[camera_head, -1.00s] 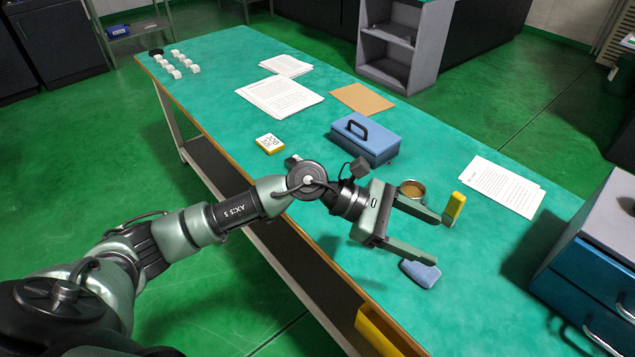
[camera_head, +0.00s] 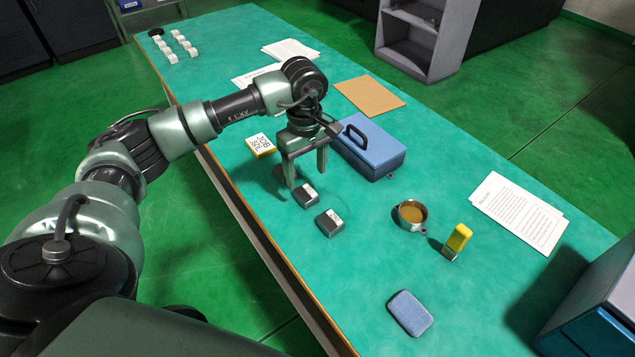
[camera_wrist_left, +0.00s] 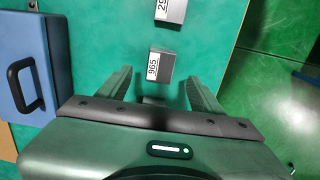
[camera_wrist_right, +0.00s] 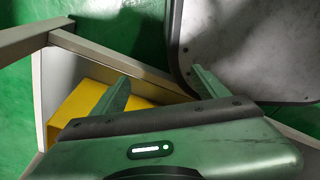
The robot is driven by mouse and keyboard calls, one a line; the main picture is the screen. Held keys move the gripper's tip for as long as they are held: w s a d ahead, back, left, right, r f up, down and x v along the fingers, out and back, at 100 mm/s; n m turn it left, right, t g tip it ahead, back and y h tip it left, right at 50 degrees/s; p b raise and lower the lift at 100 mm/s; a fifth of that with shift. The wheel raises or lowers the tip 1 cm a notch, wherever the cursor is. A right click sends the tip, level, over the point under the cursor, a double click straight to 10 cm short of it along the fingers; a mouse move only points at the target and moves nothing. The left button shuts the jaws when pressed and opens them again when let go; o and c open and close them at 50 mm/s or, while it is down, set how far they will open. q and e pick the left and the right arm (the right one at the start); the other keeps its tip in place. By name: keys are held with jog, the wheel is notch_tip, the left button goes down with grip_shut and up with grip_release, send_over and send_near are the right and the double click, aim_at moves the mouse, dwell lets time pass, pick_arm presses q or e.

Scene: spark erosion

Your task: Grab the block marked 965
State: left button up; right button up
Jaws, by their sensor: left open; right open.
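The block marked 965 (camera_wrist_left: 160,66) is a small dark grey block with a white label. In the left wrist view it lies just ahead of the fingertips, between their lines. In the head view it appears to be the dark block (camera_head: 306,196) just beside the left gripper (camera_head: 306,178). My left gripper (camera_wrist_left: 158,84) is open, pointing down above the table, with nothing held. A second dark block, its label starting with 29 (camera_wrist_left: 172,10), lies farther out, also in the head view (camera_head: 329,222). My right gripper (camera_wrist_right: 160,80) is open and empty, outside the head view.
A blue box with a black handle (camera_head: 372,148) stands close beside the left gripper. A yellow-edged label block (camera_head: 261,144), metal cup (camera_head: 411,215), yellow item (camera_head: 459,237) and blue pad (camera_head: 409,313) are on the green table. A yellow bin (camera_wrist_right: 85,98) is near the right gripper.

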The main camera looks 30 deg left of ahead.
aim_at(306, 193)
pick_arm(q)
jog(key=shift+s+f, duration=0.1)
jog(key=shift+f, duration=0.2)
jog(key=shift+s+a+f+p, duration=0.15)
jog(key=shift+f+p, duration=0.1)
jog(key=shift+f, duration=0.35)
jog(key=shift+s+f+p, duration=0.1)
jog(key=shift+f+p, duration=0.15)
jog(key=shift+f, duration=0.35)
jog(key=f, duration=0.3)
jog(key=shift+w+a+p, duration=0.1)
jog(key=shift+w+p, duration=0.2)
jog(key=shift+p, duration=0.1)
jog(key=shift+f, duration=0.6)
jog(key=c, duration=1.2)
grip_shut()
jog(key=shift+w, duration=0.1)
pick_arm(e)
jog(key=s, duration=0.1)
jog(key=s+r, duration=0.1)
jog(key=s, duration=0.1)
jog(key=shift+s+d+r, duration=0.15)
jog(key=shift+s+r, duration=0.1)
jog(key=shift+r, duration=0.15)
